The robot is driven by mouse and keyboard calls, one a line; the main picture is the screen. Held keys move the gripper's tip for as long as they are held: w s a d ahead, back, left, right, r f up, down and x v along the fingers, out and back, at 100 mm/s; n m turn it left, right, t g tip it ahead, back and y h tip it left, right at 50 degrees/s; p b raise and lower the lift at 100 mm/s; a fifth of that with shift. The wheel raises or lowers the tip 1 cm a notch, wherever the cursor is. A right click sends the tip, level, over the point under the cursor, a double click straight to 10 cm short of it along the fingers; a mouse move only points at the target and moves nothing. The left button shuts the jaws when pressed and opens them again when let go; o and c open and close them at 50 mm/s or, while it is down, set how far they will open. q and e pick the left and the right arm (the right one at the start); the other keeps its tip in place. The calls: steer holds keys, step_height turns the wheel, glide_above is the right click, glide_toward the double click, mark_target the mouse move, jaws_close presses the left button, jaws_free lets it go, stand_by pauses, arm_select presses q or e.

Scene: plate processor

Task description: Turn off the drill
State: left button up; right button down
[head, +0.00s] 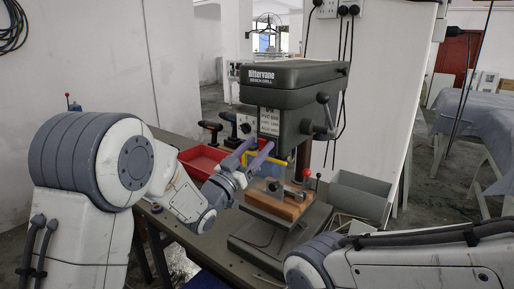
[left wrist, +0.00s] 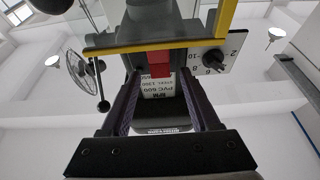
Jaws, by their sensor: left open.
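The dark green bench drill (head: 292,85) stands on the workbench, with a white label on its front and a lever on its right side. In the left wrist view, the white label (left wrist: 158,88) shows upside down, beside a red block (left wrist: 159,62), possibly the switch. A white plate with a black dial (left wrist: 215,57) is to the right of it. My left gripper (head: 252,150) is open and empty, its fingers pointing at the drill's front below the head. In the left wrist view, the red block lies between the fingers (left wrist: 158,95), apparently beyond their tips. My right gripper is out of view.
A wooden block (head: 280,203) with a clamp sits on the drill's base. A red bin (head: 203,158) and two hand drills (head: 210,133) are behind my left arm. A grey bin (head: 360,197) stands right of the drill. A yellow bar (left wrist: 160,45) crosses the wrist view.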

arm_select(q)
steer(key=b+v, duration=0.3)
steer(key=v, duration=0.7)
steer(key=shift+s, duration=0.1)
